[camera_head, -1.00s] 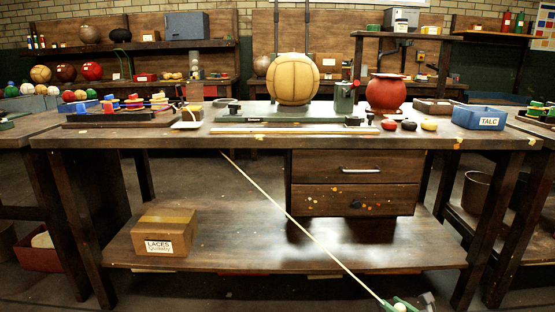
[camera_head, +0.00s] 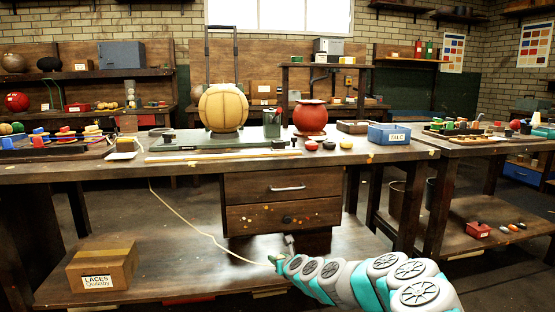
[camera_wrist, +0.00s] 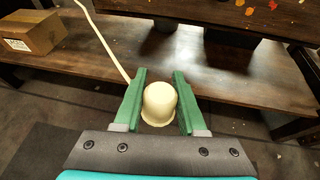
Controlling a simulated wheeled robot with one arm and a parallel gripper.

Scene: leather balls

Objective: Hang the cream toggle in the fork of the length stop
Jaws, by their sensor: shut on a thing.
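The cream toggle (camera_wrist: 160,103), a rounded knob, sits between the green fingers of my gripper (camera_wrist: 160,76) in the wrist view. The fingers are shut on its sides. In the head view my gripper (camera_head: 276,261) is low in front of the bench, below the drawers and over the lower shelf. A pale cord (camera_head: 190,222) runs from the gripper up left to the bench's front edge and sags; it also shows in the wrist view (camera_wrist: 103,40). A fork of the length stop cannot be made out with certainty among the small fittings on the bench top.
On the bench (camera_head: 60,176) stand a tan ball (camera_head: 223,107) on a green base, a red pot (camera_head: 310,119) and a blue TALC box (camera_head: 389,134). A LACES carton (camera_head: 102,266) sits on the lower shelf (camera_head: 190,262). Drawers (camera_head: 283,200) hang above my gripper.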

